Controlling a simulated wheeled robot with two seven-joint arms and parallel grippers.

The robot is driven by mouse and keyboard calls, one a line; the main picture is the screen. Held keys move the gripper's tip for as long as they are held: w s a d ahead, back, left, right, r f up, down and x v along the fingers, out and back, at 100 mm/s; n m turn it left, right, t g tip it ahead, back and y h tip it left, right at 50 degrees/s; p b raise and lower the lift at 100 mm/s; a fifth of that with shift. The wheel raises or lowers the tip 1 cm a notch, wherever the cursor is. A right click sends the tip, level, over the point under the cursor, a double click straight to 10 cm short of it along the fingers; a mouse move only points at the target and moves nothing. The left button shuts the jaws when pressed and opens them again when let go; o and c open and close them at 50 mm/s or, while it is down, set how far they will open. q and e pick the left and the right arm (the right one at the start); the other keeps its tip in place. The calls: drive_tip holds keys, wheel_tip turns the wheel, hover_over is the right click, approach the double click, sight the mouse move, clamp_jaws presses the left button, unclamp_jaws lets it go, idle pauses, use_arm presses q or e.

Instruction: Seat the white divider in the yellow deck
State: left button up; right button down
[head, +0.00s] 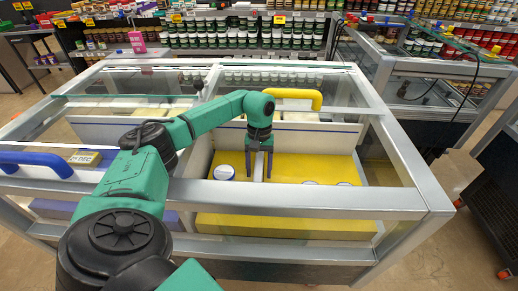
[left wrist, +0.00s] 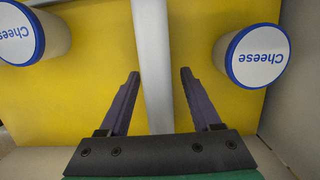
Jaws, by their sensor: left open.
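The yellow deck (head: 315,168) lies inside the right-hand bay of the glass-walled chest; it also fills the left wrist view (left wrist: 95,75). The white divider (left wrist: 153,65) runs as a straight bar over the deck in the left wrist view. In the head view a small part of the divider (head: 258,166) shows between my fingers. My left gripper (left wrist: 160,72) is open, one finger on each side of the divider, with a gap on both sides. In the head view my left gripper (head: 259,176) points down into the bay. I cannot tell whether the divider's lower edge sits in the deck.
A white tub with a blue-rimmed lid (head: 225,172) stands left of my gripper. Tubs marked Cheese flank the divider in the left wrist view, left (left wrist: 18,32) and right (left wrist: 257,55). The chest's front rail (head: 300,198) and yellow handle (head: 291,94) are nearby.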

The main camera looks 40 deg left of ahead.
use_arm(q)
drive_tip(key=s+d+p+v, duration=0.1)
drive_tip(key=p+v, duration=0.6)
drive_tip(key=v, duration=0.2)
drive_tip(key=s+d+r+p+v, duration=0.1)
drive_tip(key=s+p+v, duration=0.1)
drive_tip(key=p+v, duration=0.5)
drive_tip(key=v, duration=0.3)
drive_tip(key=shift+d+r, duration=0.15)
drive_tip(key=shift+r, duration=0.05)
drive_tip(key=shift+s, duration=0.15)
